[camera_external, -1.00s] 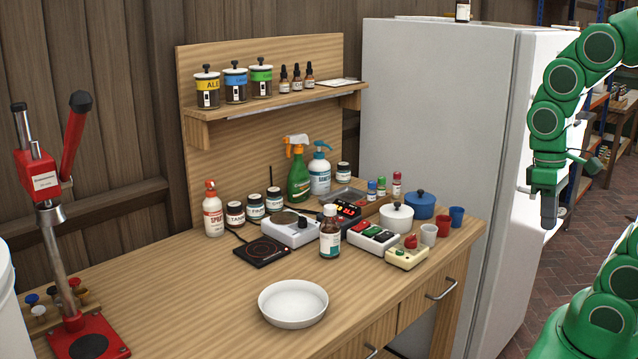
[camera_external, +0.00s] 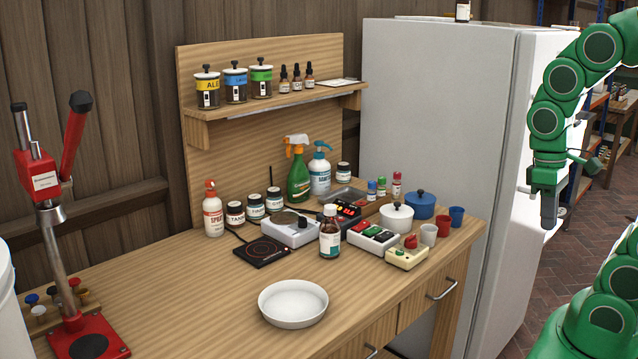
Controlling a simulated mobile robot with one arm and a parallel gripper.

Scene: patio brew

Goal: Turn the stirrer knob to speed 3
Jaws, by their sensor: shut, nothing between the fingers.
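A white box with a round grey top plate (camera_external: 292,236), which looks like the stirrer, stands on the wooden workbench. A small dark knob (camera_external: 302,222) shows on it; its pointer and speed marks are too small to read. A brown bottle (camera_external: 330,238) stands just right of it, close in front of its right end. My gripper (camera_external: 549,212) hangs pointing down at the right, in front of the fridge and well away from the bench devices. It is shut and empty.
A cream box with a red knob (camera_external: 407,254) and a switch box with green and red buttons (camera_external: 371,237) stand to the right. A white bowl (camera_external: 293,304) sits at the front. A black hot plate (camera_external: 262,251) lies left. Cups (camera_external: 443,226) line the right edge.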

